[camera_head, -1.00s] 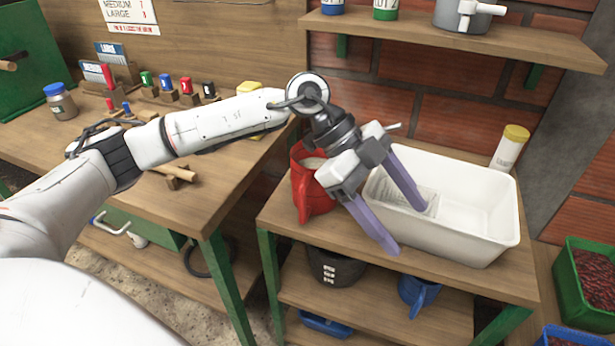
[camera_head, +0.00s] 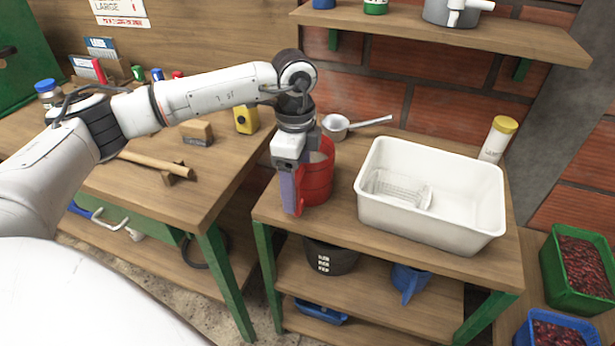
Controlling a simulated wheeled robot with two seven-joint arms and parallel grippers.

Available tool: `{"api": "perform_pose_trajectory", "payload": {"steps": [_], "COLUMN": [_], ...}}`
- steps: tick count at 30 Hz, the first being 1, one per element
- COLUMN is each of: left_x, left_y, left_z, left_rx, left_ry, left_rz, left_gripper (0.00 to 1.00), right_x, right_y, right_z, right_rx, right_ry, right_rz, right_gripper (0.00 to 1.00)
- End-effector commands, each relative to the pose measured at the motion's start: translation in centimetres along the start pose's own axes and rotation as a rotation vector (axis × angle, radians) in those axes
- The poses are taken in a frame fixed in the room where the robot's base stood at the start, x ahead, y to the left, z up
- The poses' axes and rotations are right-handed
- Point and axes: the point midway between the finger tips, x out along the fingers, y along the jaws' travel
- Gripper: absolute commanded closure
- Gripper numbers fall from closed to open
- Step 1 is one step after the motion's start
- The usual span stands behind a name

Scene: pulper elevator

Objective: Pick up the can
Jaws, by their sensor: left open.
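A red can-like jug (camera_head: 319,178) stands at the left end of the shelf unit's wooden top (camera_head: 345,222). My left gripper (camera_head: 292,210) points down at the jug's left front side, with its purple fingers overlapping the jug in the picture. The fingers are seen nearly edge-on, open, and hide part of the jug. I cannot tell whether they touch it or lie around part of it. Smaller cans, one blue (camera_head: 323,3) and one green-labelled (camera_head: 375,6), stand on the upper shelf. My right gripper is not in view.
A white basin (camera_head: 432,222) holding a rack stands right of the jug. A metal ladle (camera_head: 340,126) lies behind the jug, and a yellow-lidded jar (camera_head: 497,142) stands behind the basin. The workbench (camera_head: 210,170) at left carries a mallet (camera_head: 155,163).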

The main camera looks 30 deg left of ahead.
Motion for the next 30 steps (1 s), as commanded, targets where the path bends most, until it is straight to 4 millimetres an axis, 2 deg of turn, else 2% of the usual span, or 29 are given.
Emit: {"api": "perform_pose_trajectory", "payload": {"steps": [5, 15, 23, 26, 30], "left_x": [1.3, 5.8, 6.1, 6.1, 6.1], "left_y": [0.0, -0.3, -0.3, -0.3, -0.3], "left_z": [-0.1, -0.4, -0.4, -0.4, -0.4], "left_rx": [0.001, 0.001, 0.001, 0.001, 0.001], "left_ry": [0.001, 0.001, 0.002, 0.002, 0.003], "left_rz": [0.002, 0.001, 0.0, 0.0, 0.0], "left_gripper": [0.3, 0.3, 0.3, 0.44, 0.67], "right_x": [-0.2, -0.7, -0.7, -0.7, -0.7], "right_y": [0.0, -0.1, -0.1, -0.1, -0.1], "right_z": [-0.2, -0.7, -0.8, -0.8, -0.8], "right_rx": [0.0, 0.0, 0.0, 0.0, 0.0], "right_ry": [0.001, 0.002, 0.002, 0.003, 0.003], "right_rz": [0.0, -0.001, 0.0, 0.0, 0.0], "right_gripper": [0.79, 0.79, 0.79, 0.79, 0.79]}}
